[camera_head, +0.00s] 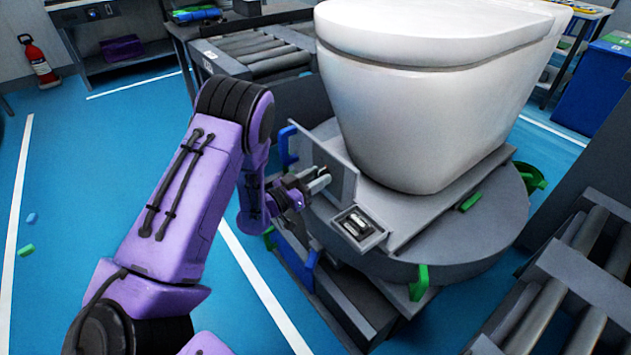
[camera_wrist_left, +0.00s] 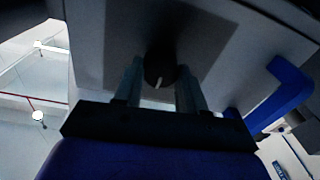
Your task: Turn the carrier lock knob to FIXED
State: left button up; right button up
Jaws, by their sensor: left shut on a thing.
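The carrier lock knob (camera_wrist_left: 158,62) is a dark round knob with a white pointer line, on a grey panel (camera_wrist_left: 225,60). In the left wrist view its pointer is towards the bottom of the picture, tilted slightly left. My left gripper (camera_wrist_left: 160,88) is shut on the knob, one finger on each side of it. In the head view my left gripper (camera_head: 322,178) is at the upright grey plate (camera_head: 342,190) on the carrier, and the knob is hidden there. No FIXED label can be read. My right gripper is not in view.
A white toilet (camera_head: 420,110) stands on the round grey carrier (camera_head: 450,250). A small panel with a dark switch (camera_head: 357,222) is just right of my gripper. Blue (camera_head: 287,146) and green (camera_head: 419,283) brackets stick out around the carrier. Roller conveyors (camera_head: 545,310) stand at lower right.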

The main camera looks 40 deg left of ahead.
pick_arm(q)
jog(key=shift+f+m+h+b, duration=0.15)
jog(key=shift+m+h+b, duration=0.15)
jog(key=shift+m+b, duration=3.25)
jog(key=shift+m+p, duration=0.75)
jog(key=shift+m, duration=0.1)
jog(key=o, duration=1.1)
jog(key=shift+c, duration=0.2)
jog(key=shift+s, duration=0.1)
jog(key=v, duration=1)
jog(key=shift+s, duration=0.2)
